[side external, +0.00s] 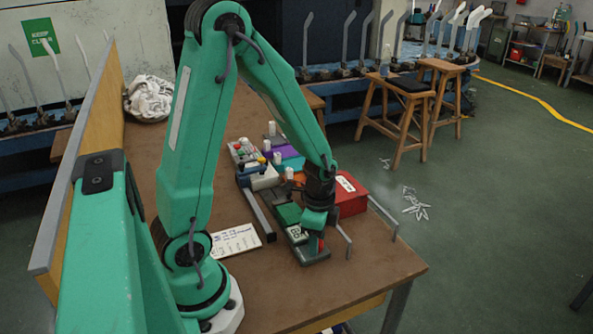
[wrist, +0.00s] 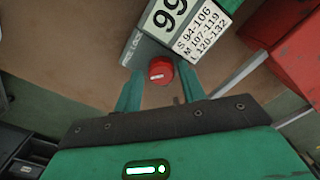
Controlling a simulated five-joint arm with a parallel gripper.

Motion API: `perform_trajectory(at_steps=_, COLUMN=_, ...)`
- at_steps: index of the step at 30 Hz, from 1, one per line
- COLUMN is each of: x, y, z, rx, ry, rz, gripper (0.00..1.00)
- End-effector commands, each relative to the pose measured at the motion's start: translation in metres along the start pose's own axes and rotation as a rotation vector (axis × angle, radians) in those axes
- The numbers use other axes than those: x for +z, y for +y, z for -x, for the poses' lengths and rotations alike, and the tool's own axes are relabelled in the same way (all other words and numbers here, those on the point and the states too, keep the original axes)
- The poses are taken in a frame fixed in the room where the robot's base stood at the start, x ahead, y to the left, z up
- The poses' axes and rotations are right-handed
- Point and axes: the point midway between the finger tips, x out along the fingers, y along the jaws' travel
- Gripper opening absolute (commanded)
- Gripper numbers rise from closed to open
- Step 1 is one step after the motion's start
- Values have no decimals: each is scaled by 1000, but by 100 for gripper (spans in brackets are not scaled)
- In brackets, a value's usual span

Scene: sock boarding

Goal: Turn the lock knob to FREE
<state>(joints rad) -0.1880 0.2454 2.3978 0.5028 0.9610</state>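The red lock knob (wrist: 159,71) sits at the end of a grey fixture (side external: 314,257) on the bench, with a short white mark on its face. Small lettering beside it seems to read FREE and LOCK; I cannot tell which the knob points to. The knob also shows in the side view (side external: 321,243), just under my gripper (side external: 316,226). In the wrist view my gripper (wrist: 158,84) is open, with one green finger on each side of the knob and a narrow gap to it. A white plate (wrist: 192,30) on the fixture carries a large number and size ranges.
A red box (side external: 350,197) stands close behind the fixture. Thin grey upright bars (side external: 343,242) stand at the bench's right edge. A printed card (side external: 235,241) lies left of the fixture. The front of the bench is clear.

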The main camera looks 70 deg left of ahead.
Motion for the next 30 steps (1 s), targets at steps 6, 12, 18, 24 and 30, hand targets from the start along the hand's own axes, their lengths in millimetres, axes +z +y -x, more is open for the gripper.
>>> perform_trajectory(at_steps=6, x=0, y=-3, z=0, rx=-7, ry=5, rz=6, gripper=50)
perform_trajectory(at_steps=12, x=0, y=-4, z=-1, rx=-7, ry=5, rz=4, gripper=50)
perform_trajectory(at_steps=18, x=0, y=-4, z=-1, rx=-8, ry=6, rz=-28, gripper=50)
perform_trajectory(at_steps=24, x=0, y=-5, z=0, rx=-11, ry=7, rz=-114, gripper=50)
perform_trajectory(at_steps=30, x=-1, y=-5, z=0, rx=-13, ry=7, rz=-238, gripper=50)
